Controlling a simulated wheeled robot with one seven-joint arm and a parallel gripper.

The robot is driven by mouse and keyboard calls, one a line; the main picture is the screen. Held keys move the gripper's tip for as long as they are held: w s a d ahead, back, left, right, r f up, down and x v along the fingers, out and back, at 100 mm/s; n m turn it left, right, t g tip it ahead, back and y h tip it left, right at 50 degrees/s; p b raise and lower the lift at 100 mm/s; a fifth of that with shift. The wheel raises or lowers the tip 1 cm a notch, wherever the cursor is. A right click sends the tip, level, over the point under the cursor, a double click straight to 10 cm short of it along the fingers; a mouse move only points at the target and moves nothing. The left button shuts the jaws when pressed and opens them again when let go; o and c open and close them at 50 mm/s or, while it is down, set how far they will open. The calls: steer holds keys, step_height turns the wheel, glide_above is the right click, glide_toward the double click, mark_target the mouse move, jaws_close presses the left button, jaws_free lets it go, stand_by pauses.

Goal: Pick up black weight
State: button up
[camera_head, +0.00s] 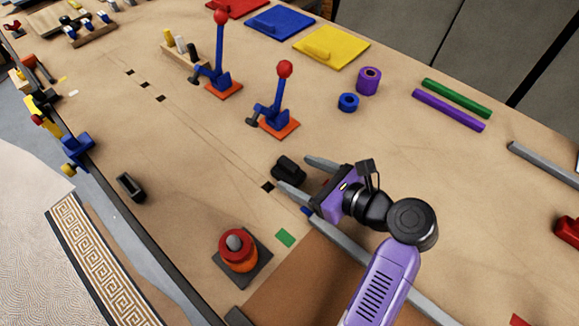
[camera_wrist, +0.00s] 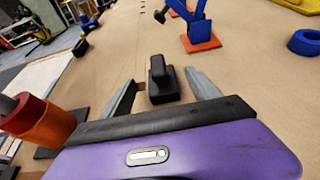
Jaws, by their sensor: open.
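The black weight (camera_head: 289,169) sits on the brown table, just in front of my gripper (camera_head: 300,174). In the wrist view the black weight (camera_wrist: 160,82) is a dark block with a narrower raised part on top. It stands between the two grey fingers of my gripper (camera_wrist: 164,95), toward their tips. The fingers are spread apart, one on each side of it. A gap shows between the weight and each finger in the wrist view. My gripper is open and holds nothing.
A red-topped button device (camera_head: 238,250) stands at the front left. Blue levers with red knobs (camera_head: 275,105) stand behind the weight. A blue ring (camera_head: 348,102) and purple roll (camera_head: 368,81) are behind to the right. A grey rail (camera_head: 340,238) runs beneath my arm. Table around the weight is mostly clear.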

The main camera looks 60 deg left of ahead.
mark_target(298, 172)
steer(key=shift+p+x, duration=0.35)
steer(key=shift+x, duration=1.85)
jaws_close()
steer(key=shift+w+r, duration=0.1)
